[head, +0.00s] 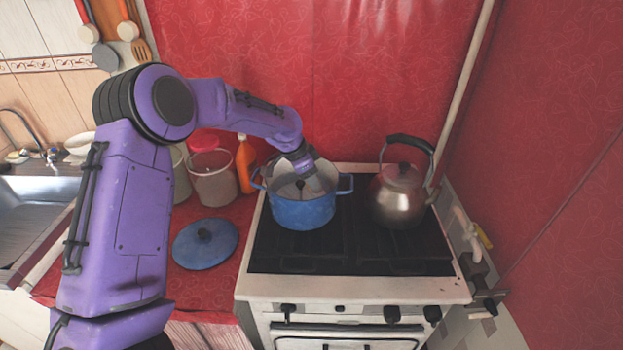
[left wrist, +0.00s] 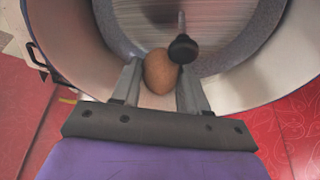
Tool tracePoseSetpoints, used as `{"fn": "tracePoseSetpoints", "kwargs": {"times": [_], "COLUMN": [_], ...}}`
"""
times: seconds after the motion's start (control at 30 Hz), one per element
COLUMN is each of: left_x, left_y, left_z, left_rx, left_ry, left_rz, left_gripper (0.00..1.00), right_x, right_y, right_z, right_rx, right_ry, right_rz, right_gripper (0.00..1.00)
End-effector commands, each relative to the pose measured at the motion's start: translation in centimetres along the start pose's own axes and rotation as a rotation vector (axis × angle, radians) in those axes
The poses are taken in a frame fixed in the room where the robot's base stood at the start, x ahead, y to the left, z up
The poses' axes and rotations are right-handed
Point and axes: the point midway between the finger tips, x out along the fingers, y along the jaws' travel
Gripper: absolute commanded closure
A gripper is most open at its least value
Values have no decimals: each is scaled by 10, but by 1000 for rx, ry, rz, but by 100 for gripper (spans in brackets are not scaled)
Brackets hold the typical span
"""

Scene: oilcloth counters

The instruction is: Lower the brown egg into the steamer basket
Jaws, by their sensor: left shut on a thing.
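The blue pot (head: 303,212) stands on the stove with its lid off. The steamer basket (left wrist: 228,50) sits inside it, with a grey speckled rim, a ribbed metal floor and a centre post topped by a black knob (left wrist: 183,49). My left gripper (head: 312,184) reaches down into the pot's mouth. In the left wrist view its fingers are shut on the brown egg (left wrist: 158,73), near the basket's rim and beside the knob. I cannot tell whether the egg touches the basket. The egg cannot be made out in the head view. My right gripper is out of view.
A steel kettle (head: 398,195) stands on the stove to the right of the pot. A blue lid (head: 205,243) lies on the red counter to the left. An orange bottle (head: 245,164) and canisters (head: 212,180) stand behind the lid.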

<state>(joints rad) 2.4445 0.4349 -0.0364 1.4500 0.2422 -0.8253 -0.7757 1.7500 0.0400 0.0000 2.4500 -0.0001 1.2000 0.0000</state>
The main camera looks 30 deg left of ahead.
Motion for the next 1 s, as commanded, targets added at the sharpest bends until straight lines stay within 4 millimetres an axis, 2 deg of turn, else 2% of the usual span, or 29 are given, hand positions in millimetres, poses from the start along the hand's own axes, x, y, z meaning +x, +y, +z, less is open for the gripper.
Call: {"fn": "tracePoseSetpoints", "kwargs": {"times": [1.0], "left_x": [14], "left_y": [0], "left_z": [6], "left_rx": [0], "left_ry": [1], "left_rz": [-1], "left_gripper": [67], "right_x": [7], "right_y": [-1], "right_z": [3], "right_rx": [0], "right_ry": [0], "right_rz": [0], "right_gripper": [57]}}
